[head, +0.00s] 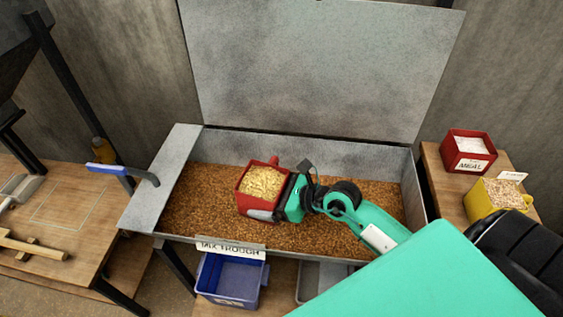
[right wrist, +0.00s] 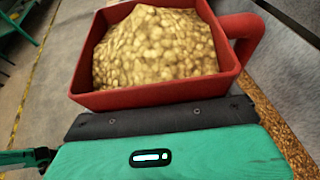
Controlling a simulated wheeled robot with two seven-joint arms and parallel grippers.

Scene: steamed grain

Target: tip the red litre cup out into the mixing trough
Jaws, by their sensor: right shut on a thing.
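The red litre cup (head: 247,204) is full of pale yellow flakes and is held upright over the mixing trough. My right gripper (head: 280,200) is shut on the cup's side. In the right wrist view the cup (right wrist: 160,95) fills the upper middle, its flakes heaped, its handle at the right. The mixing trough (head: 410,190) has a grey metal rim and holds a layer of brown grain. A label reading "MIX TROUGH" hangs on its front edge. My left gripper is not in view.
The trough's lid (head: 320,65) stands open behind it. A blue-handled lever (head: 105,169) is at the left end. A red bin (head: 468,150) and a yellow bin (head: 490,205) stand on the right table. A blue crate (head: 230,282) sits below the trough.

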